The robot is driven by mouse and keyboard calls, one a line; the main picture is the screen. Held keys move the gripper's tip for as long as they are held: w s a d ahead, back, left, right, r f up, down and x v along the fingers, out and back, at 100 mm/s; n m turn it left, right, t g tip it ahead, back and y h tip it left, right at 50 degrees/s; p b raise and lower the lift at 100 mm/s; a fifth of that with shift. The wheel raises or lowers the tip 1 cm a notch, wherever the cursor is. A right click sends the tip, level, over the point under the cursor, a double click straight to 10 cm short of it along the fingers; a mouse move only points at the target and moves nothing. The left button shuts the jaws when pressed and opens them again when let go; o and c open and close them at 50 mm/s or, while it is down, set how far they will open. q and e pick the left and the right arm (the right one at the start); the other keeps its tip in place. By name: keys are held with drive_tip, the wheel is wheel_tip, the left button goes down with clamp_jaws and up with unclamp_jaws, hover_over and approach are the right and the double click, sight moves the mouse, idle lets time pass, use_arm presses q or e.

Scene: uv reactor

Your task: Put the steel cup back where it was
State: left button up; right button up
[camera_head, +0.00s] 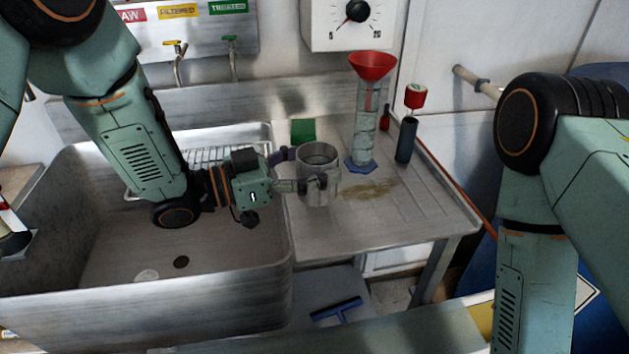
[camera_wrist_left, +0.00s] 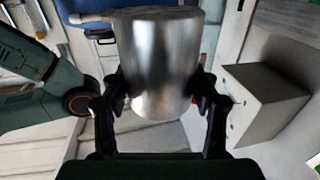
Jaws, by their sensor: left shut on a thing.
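The steel cup (camera_head: 318,190) is upright at the left part of the steel drainboard (camera_head: 345,230), just right of the sink. My left gripper (camera_head: 305,184) reaches it from the left and is shut around its side. In the left wrist view the cup (camera_wrist_left: 158,60) fills the middle, with a finger of the left gripper (camera_wrist_left: 160,100) on each side. I cannot tell whether its base touches the drainboard. My right arm shows at the right of the head view, but its gripper is out of frame.
A measuring cylinder with a red funnel (camera_head: 371,66) stands right of the cup, beside a dark tube (camera_head: 406,141). A brown stain (camera_head: 370,189) lies nearby. A green square (camera_head: 303,131) is behind the cup. The sink (camera_head: 220,262) is at left, under the taps (camera_head: 177,62).

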use_arm(q)
wheel_tip(320, 180, down, 3)
drive_tip(key=shift+s+d+r+b, duration=0.1)
drive_tip(key=shift+d+r+b, duration=0.1)
drive_tip(key=shift+b, duration=0.15)
drive_tip(key=shift+f, duration=0.25)
drive_tip(key=shift+w+a, duration=0.15)
drive_tip(key=shift+w, duration=0.05)
drive_tip(key=shift+s, duration=0.2)
drive_tip(key=o, duration=1.1)
drive_tip(key=shift+f, duration=0.1)
drive_tip(key=shift+c, duration=0.2)
drive_tip(key=o, duration=0.5)
drive_tip(key=shift+w+f, duration=0.1)
drive_tip(key=shift+w, duration=0.05)
drive_tip(key=shift+c, duration=0.2)
